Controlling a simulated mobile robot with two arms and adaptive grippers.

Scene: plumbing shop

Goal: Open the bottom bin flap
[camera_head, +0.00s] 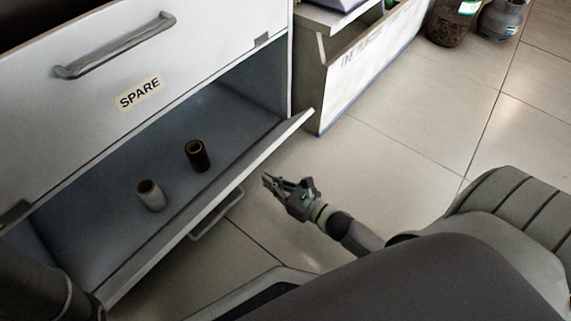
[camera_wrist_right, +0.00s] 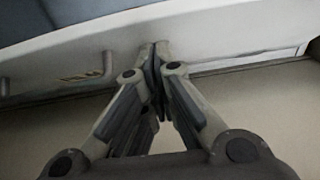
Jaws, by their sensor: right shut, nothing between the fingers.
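The bottom bin flap (camera_head: 215,204) is tilted down and outward, and the compartment behind it is open to view. Its handle (camera_head: 216,215) shows on the outer side, below the flap's edge. Two small cylinders stand inside the bin, a dark one (camera_head: 198,156) and a pale grey one (camera_head: 151,195). My right gripper (camera_head: 268,183) is just right of the flap's edge, apart from the handle. In the right wrist view my right gripper (camera_wrist_right: 155,52) is shut and empty, with its tips close to the white flap panel (camera_wrist_right: 215,35). My left gripper is not in view.
Above is a closed white drawer (camera_head: 200,45) with a grey handle (camera_head: 115,48) and a SPARE label (camera_head: 139,92). A low white bin unit (camera_head: 365,65) stands to its right. Tiled floor (camera_head: 420,130) is clear on the right, with containers (camera_head: 452,22) at the top.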

